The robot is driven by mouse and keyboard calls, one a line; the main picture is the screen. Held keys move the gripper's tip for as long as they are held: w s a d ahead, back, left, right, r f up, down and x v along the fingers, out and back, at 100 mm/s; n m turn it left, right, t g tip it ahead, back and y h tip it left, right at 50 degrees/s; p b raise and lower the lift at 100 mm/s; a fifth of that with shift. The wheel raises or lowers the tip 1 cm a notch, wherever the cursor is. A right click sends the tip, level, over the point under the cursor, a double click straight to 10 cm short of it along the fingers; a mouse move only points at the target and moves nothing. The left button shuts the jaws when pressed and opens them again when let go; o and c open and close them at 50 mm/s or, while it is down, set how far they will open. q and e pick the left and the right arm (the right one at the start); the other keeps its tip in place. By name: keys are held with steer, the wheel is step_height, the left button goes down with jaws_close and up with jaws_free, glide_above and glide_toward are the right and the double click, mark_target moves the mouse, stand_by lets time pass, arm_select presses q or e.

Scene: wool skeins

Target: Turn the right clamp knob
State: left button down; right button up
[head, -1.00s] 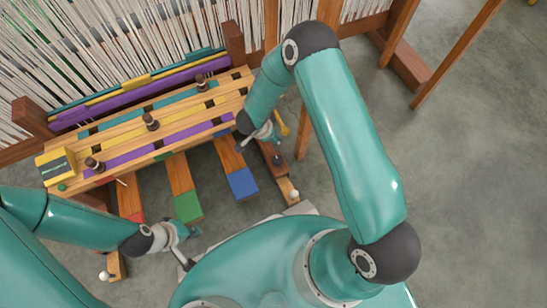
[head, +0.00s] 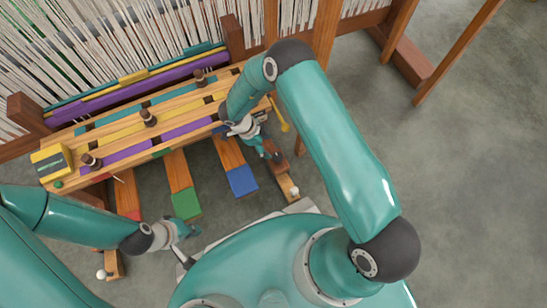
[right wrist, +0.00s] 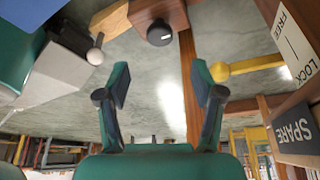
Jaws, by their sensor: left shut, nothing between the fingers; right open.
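A round black knob (right wrist: 160,32) with a small white mark sits on a brown wooden block (right wrist: 146,8) at the top of the right wrist view. It appears to be the right clamp knob. My right gripper (right wrist: 162,84) is open and empty, with the knob beyond and between its fingertips, apart from them. In the head view my right gripper (head: 270,150) is beside the block at the bench's right end and partly hides the knob there. My left gripper (head: 190,231) is shut and empty, low in front of the bench.
A yellow lever (right wrist: 245,66) with a ball end is close to the right finger, near a FREE/LOCK label (right wrist: 296,43) and a SPARE sign (right wrist: 297,130). A white ball (right wrist: 95,56) is at left. Red, green (head: 187,204) and blue (head: 242,181) pedals jut from the bench.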

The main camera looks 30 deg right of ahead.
steer(key=b+x, duration=0.3)
steer(key=x, duration=0.6)
steer(key=shift+f, duration=0.35)
steer(key=shift+d, duration=0.1)
steer(key=shift+c, duration=0.2)
